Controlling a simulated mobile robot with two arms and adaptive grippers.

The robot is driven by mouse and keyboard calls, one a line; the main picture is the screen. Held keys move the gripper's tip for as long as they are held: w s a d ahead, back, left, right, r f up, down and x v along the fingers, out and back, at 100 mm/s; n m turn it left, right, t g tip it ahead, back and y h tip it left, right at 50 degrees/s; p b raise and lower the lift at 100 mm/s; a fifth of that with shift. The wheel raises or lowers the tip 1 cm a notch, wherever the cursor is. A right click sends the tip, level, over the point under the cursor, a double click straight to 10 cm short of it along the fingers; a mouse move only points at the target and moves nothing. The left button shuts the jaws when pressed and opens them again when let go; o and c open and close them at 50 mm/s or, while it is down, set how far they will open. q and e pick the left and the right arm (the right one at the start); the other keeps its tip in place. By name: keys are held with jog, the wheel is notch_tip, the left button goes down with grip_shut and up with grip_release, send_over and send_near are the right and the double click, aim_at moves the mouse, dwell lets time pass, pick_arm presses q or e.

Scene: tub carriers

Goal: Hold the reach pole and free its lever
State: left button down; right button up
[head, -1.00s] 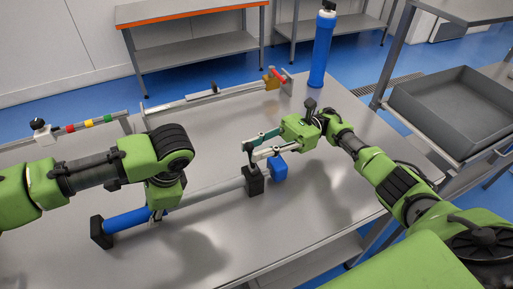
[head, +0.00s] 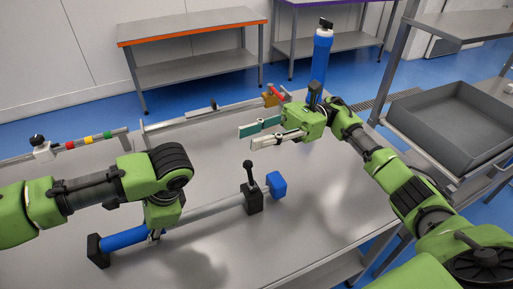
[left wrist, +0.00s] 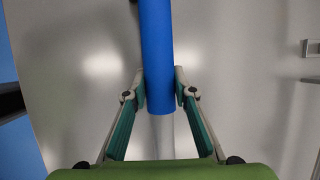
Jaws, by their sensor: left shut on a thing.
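The reach pole lies along the table's front, with a blue sleeve (head: 122,239), a grey tube (head: 212,203) and a blue end piece (head: 277,184). Its lever (head: 249,172) has a black knob and stands nearly upright on a black block (head: 252,200). My left gripper (head: 154,234) is shut on the pole near the inner end of the blue sleeve; in the left wrist view its fingers flank the sleeve (left wrist: 157,60). My right gripper (head: 247,136) is open and empty, above and behind the lever, apart from it.
A long rail (head: 215,114) runs along the table's back edge, with an orange-brown block at its right end. A rod with coloured bands (head: 88,139) is at back left. A blue cylinder (head: 321,58) stands at the back; a grey tub (head: 452,115) sits on the right rack.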

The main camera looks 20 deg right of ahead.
jog(key=shift+r, duration=0.25)
pick_arm(q)
jog(key=c, duration=1.6)
grip_release()
jog(key=v, duration=1.2)
jog(key=shift+a, duration=0.1)
jog(key=shift+r, duration=0.15)
